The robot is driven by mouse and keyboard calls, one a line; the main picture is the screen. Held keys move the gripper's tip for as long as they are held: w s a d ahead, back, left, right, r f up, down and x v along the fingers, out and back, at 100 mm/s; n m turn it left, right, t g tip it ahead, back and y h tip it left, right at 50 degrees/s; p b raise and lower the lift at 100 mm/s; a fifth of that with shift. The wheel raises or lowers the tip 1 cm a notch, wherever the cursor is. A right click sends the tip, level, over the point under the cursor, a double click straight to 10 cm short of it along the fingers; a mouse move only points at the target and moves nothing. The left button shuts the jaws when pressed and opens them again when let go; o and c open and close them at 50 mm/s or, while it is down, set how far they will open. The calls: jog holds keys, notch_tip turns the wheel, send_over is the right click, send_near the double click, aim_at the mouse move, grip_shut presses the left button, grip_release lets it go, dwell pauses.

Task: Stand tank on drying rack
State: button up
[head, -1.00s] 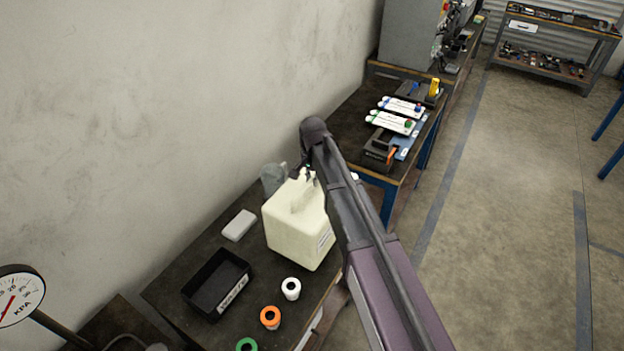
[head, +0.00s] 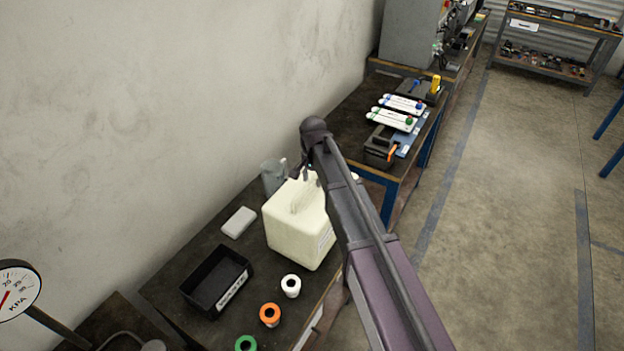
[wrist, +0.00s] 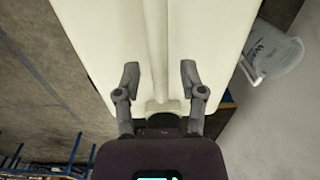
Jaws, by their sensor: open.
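The tank is a cream-white boxy container (head: 298,236) with a moulded handle on top, standing upright on the dark workbench in the head view. In the wrist view its pale body (wrist: 110,35) fills the upper middle, with a raised ridge running between my fingers. My gripper (wrist: 160,80) is open, with one finger on each side of that ridge; I cannot tell whether either finger touches it. I cannot make out a drying rack.
A clear jug (head: 272,177) stands behind the tank and also shows in the wrist view (wrist: 276,52). A white block (head: 239,222), a black bin (head: 217,281) and white (head: 291,286), orange (head: 270,315) and green caps (head: 246,344) are on the bench. A gauge (head: 18,288) stands at left.

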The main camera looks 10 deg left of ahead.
jog(key=shift+r, duration=0.25)
notch_tip(320, 180, up, 12)
jog(key=p, duration=1.2)
jog(key=shift+f, duration=0.25)
jog(key=shift+d, duration=0.1)
jog(key=shift+d, duration=0.1)
dwell(0.5)
jog(key=s+d+n, duration=0.1)
jog(key=s+d, duration=0.4)
jog(key=d, duration=0.6)
jog(key=s+d+n, duration=0.1)
jog(key=s+d, duration=0.5)
jog(key=d, duration=0.5)
jog(key=s+d+n, duration=0.1)
jog(key=s+d, duration=0.4)
jog(key=d, duration=0.5)
jog(key=shift+s+d+n, duration=0.4)
jog(key=shift+f, duration=0.1)
notch_tip(320, 180, down, 10)
jog(key=b, duration=1)
jog(key=shift+f, duration=0.15)
